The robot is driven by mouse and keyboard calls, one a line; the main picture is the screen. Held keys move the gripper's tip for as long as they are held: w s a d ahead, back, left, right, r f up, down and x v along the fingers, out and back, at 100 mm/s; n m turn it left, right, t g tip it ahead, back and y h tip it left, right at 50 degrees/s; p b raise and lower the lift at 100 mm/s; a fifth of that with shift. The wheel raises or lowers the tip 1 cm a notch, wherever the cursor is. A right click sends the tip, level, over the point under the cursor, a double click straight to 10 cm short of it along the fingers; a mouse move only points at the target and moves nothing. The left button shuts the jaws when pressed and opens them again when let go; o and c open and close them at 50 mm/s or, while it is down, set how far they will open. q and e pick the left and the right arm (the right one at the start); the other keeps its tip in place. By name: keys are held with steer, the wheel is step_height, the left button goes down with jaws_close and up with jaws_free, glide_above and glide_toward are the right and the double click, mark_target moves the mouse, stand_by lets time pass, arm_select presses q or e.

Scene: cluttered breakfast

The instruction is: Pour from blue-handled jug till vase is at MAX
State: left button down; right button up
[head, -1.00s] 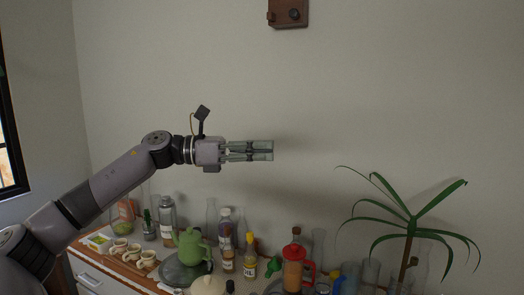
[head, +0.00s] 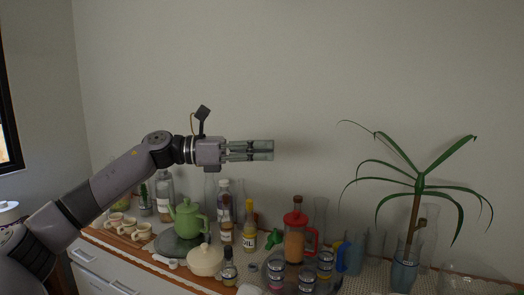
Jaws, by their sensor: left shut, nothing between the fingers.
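A blue handle (head: 355,258), seemingly that of the jug, shows on the counter right of the red-handled press; its clear body is hard to make out among the glassware. A bluish glass vessel (head: 404,275), which may be the vase, stands to its right with a tall green plant (head: 416,190) in it. No MAX mark is legible. My left gripper (head: 272,150) is shut and empty, level in the air before the wall, well above the counter and left of both things. My right gripper is out of view.
The counter is crowded: a green teapot (head: 188,217), a cream lidded pot (head: 206,260), an oil bottle (head: 249,230), a red-handled press (head: 296,235), several jars (head: 306,278) and cream cups (head: 141,232). Tall glassware stands behind. The air above is free, except around the plant leaves.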

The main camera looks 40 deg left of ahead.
arm_select(q)
step_height(320, 180, down, 4)
steer(key=b, duration=0.2)
steer(key=shift+b, duration=0.4)
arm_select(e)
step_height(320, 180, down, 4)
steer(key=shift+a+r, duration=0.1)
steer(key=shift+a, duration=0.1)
